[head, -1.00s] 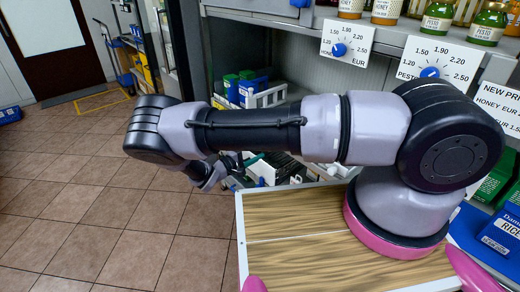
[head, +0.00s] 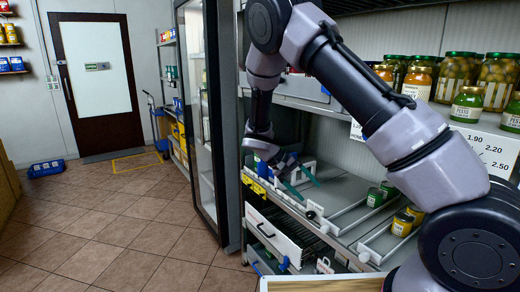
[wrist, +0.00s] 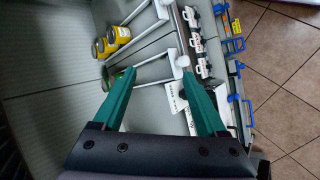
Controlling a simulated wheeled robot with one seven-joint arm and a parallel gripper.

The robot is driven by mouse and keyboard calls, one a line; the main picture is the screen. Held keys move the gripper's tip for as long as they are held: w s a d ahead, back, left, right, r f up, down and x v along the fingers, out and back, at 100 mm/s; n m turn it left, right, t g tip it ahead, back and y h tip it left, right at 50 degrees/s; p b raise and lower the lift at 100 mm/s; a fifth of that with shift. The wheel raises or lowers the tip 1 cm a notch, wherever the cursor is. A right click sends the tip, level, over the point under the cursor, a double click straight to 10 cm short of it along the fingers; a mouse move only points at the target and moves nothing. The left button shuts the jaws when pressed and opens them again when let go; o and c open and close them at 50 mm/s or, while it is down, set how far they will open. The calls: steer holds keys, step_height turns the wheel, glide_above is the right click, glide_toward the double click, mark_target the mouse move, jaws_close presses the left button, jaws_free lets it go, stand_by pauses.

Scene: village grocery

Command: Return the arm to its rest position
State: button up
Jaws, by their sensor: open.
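My arm is raised and folded across the right half of the head view, its forearm hanging down in front of the shelf unit. My gripper (head: 298,180) is at its lower end, above the lower shelf (head: 335,190) with white dividers. In the wrist view my gripper (wrist: 165,98) shows two green fingers spread apart, with nothing between them but the shelf below. No object is held.
Green and yellow jars (head: 402,224) stand on the lower shelf, right of my gripper. More jars (head: 468,104) stand on the upper shelf. A glass door (head: 201,120) stands left of the arm. Tiled floor (head: 110,230) is open at the left.

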steer(key=s+d+r+m+t+y, duration=0.1)
steer(key=s+d+r+m+y, duration=0.2)
steer(key=r, duration=0.7)
steer(key=s+d+r+y, duration=0.3)
steer(key=s+r+y, duration=0.15)
steer(key=r, duration=0.65)
steer(key=s+d+r+m+t+y, duration=0.1)
steer(key=s+d+r+t+y, duration=0.2)
steer(key=s+r+t, duration=0.4)
steer(key=s+r, duration=0.5)
steer(key=s, duration=0.1)
steer(key=shift+s+d+m, duration=0.2)
steer(key=shift+d+m, duration=0.2)
